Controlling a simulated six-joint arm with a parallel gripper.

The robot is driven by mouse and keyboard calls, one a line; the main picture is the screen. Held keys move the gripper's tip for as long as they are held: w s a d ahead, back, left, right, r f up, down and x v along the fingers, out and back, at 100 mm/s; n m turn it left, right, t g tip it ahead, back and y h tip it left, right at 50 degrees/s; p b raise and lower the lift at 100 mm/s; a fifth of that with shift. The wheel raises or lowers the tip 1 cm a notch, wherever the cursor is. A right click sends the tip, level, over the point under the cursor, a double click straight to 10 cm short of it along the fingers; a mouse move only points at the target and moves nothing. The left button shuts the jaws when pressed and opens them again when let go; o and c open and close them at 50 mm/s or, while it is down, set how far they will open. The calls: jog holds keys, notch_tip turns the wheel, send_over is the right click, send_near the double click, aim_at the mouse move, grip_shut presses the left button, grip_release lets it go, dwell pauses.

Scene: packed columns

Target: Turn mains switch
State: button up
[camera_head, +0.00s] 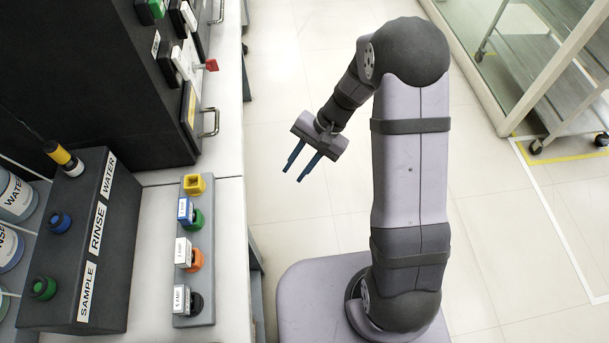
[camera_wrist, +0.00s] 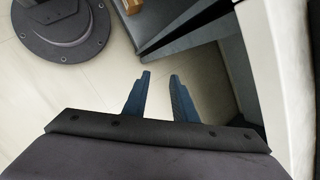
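My gripper (camera_head: 294,175) hangs in free air over the floor, to the right of the bench, with its two blue fingers apart and nothing between them. The wrist view shows the same open fingers (camera_wrist: 160,75) with pale floor beyond them. A red lever-like knob (camera_head: 211,65) sticks out from the front of the black cabinet, up and left of my gripper and well apart from it. It may be the mains switch, but no readable label confirms this. The wrist view does not show the knob.
The black cabinet (camera_head: 120,90) has metal handles (camera_head: 210,122) jutting out. On the white bench (camera_head: 150,210) stand a grey strip with coloured fittings (camera_head: 195,280) and a labelled dark box (camera_head: 70,240). A glass enclosure with a wheeled cart (camera_head: 540,60) is at right. Floor between is clear.

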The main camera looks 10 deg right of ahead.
jog(key=shift+s+d+f+n+g+h, duration=0.2)
jog(key=shift+s+d, duration=0.2)
jog(key=shift+s, duration=0.2)
jog(key=shift+s+d+f+n+g+h, duration=0.1)
jog(key=shift+s+d+f+n+h, duration=0.1)
jog(key=shift+s+d, duration=0.3)
jog(key=shift+s+a, duration=0.1)
